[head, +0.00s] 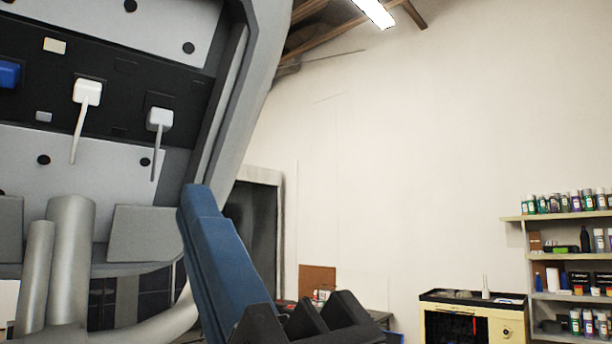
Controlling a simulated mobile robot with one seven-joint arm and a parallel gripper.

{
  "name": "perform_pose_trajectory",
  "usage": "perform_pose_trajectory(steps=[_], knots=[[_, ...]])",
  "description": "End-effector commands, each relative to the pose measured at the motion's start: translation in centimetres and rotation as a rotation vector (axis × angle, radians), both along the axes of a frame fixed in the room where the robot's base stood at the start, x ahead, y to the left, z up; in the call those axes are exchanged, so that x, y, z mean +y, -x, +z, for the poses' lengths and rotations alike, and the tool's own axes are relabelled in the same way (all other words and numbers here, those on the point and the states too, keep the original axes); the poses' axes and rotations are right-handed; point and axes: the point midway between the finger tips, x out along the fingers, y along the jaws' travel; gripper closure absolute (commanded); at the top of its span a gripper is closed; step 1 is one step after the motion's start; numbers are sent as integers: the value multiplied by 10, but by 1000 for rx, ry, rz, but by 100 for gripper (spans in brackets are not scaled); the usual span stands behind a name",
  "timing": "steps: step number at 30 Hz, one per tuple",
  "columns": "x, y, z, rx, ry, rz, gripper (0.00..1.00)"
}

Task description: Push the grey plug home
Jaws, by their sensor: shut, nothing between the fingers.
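A pale grey plug (159,120) with a cord hanging below it sits in a dark strip of the machine's upright panel, at the upper left in the head view. A dark socket edge shows around its top, and I cannot tell how deep it is seated. My gripper (198,202) appears as a long blue shape rising from the bottom, with black parts at its base. It is shut and empty. In the picture its tip is below and right of the grey plug, apart from it. I cannot tell the gap in depth.
A whiter plug (87,92) with a cord and a blue plug (8,74) sit left in the same dark strip (122,98). The machine's grey housing edge (240,90) stands out on the right. Grey tubes (70,262) rise below. Shelves (560,257) stand far right.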

Motion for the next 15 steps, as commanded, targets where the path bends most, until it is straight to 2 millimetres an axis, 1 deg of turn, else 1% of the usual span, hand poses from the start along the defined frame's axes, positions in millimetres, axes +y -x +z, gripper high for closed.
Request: perform_pose_trajectory(steps=[10,15], knots=[[1,-1,1,2,-2,4,100],[10,-10,14,2,-3,5,100]])
